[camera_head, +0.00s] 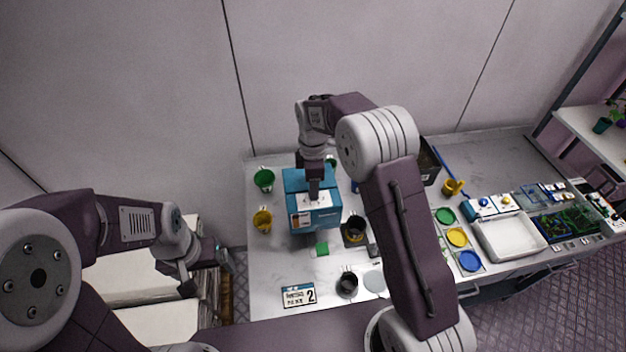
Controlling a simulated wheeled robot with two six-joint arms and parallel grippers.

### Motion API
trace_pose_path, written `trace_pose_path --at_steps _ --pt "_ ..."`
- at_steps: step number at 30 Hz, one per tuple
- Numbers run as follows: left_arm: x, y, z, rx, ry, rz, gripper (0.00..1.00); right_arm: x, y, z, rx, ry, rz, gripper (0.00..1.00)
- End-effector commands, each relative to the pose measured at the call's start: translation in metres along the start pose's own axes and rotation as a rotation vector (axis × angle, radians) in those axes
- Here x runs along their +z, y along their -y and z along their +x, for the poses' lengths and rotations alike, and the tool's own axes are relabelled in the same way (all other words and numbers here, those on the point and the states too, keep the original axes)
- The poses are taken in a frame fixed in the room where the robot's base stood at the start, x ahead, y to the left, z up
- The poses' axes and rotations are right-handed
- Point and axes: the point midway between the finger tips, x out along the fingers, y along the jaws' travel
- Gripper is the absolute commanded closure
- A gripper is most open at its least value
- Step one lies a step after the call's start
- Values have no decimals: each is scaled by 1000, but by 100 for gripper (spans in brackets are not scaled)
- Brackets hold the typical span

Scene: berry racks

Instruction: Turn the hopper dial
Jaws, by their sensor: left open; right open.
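No dial shows clearly, and the gripper covers part of the panel. My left gripper (208,272) is open and empty, off the table's left edge and well away from the box.
Green (264,179) and yellow cups (262,220) stand left of the box. Black cups (347,285) and a number 2 card (299,295) are in front. A white tray (511,238) and colored discs lie to the right. My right arm hides the table's middle.

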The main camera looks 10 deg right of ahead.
Motion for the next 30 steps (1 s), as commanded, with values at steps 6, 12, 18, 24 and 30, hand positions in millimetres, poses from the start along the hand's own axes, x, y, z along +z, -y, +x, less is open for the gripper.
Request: trace_pose_path --at_steps 6,12,18,24,30 --pt "2 0 19 0 0 0 13 0 -1 -46 7 -2 0 54" --pt "2 0 22 0 0 0 13 0 -1 -72 4 -1 0 54" --pt "2 0 21 0 0 0 13 0 0 -75 2 0 0 54" --pt "2 0 21 0 0 0 13 0 0 -75 2 0 0 54" --pt "4 1 43 0 0 0 13 7 -4 -65 29 -8 18 54"
